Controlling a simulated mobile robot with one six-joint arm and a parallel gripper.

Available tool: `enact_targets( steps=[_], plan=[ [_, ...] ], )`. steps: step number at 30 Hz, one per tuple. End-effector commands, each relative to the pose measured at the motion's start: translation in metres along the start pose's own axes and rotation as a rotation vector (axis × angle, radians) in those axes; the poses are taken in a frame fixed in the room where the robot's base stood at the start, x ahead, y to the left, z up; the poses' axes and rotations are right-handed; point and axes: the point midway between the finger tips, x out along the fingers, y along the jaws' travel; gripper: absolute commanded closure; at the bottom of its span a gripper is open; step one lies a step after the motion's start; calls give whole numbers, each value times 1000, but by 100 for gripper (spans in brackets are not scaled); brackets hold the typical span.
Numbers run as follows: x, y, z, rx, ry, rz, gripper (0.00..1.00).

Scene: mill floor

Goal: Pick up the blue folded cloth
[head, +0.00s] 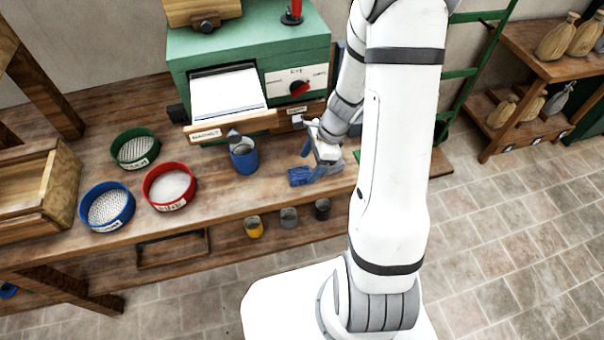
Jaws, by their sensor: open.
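The blue folded cloth (299,177) lies on the wooden bench, to the right of a blue cup. My gripper (318,168) is just above and beside the cloth's right part and hides some of it. The jaws are open. The fingertips are small in this view, and I cannot tell whether they touch the cloth or straddle it.
A blue cup (244,158) stands left of the cloth. Green (136,148), red (169,186) and blue (107,206) round sieves sit further left. A green machine (250,50) with a white tray stands behind. Small cups sit on the lower shelf.

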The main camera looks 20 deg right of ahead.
Motion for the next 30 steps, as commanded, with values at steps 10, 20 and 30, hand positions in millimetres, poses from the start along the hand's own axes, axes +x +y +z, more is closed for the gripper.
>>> enact_targets(
  steps=[10,20,30],
  plan=[
    [46,-6,5,-2,0,4,31],
    [50,-6,5,-5,1,1,33],
    [49,-6,5,-6,1,2,61]
  ],
)
